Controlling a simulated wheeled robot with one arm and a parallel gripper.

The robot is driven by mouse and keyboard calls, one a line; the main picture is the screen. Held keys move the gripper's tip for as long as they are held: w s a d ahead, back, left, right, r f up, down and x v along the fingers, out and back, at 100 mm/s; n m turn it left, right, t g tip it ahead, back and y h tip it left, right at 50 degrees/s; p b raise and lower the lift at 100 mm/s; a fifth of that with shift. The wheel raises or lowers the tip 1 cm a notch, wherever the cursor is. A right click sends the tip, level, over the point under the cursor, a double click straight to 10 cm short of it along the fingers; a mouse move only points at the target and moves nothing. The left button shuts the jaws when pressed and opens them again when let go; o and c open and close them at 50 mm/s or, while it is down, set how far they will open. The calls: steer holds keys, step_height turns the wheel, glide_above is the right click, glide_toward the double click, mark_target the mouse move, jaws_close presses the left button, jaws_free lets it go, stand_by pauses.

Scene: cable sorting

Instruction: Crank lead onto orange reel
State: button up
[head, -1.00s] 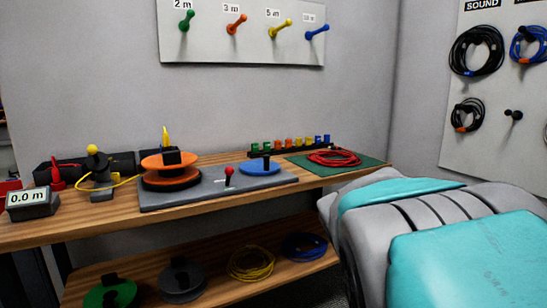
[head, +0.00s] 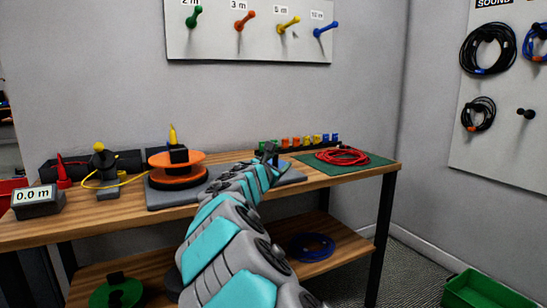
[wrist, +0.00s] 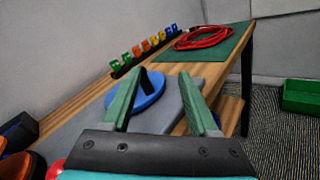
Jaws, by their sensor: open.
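The orange reel (head: 180,172) sits on the grey base plate at the middle of the bench; its edge shows at the lower left of the wrist view (wrist: 18,166). A yellow lead (head: 130,182) runs left from near the reel to the yellow-knobbed stand (head: 100,165). A blue disc with a black upright handle (wrist: 147,82) is on the right part of the plate. In the head view my arm hides most of the plate.
A meter (head: 36,200) reads 0.0 m at the left. A coiled red lead (head: 342,156) lies on a green mat (head: 375,168) at the right. A row of coloured clips (wrist: 147,45) stands behind. A red knob (wrist: 55,170) shows at the wrist view's lower left.

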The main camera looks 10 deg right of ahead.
steer(key=a, duration=0.1)
steer(key=w+a+n, duration=0.1)
steer(key=a+y, duration=0.1)
steer(key=shift+w+f+n+t, duration=0.3)
steer(key=shift+f+n+t, duration=0.05)
steer(key=shift+n+t, duration=0.05)
steer(key=shift+w, duration=0.2)
steer(key=shift+p+x, duration=0.35)
steer(key=shift+x, duration=3.35)
steer(key=shift+d, duration=0.1)
jaws_close()
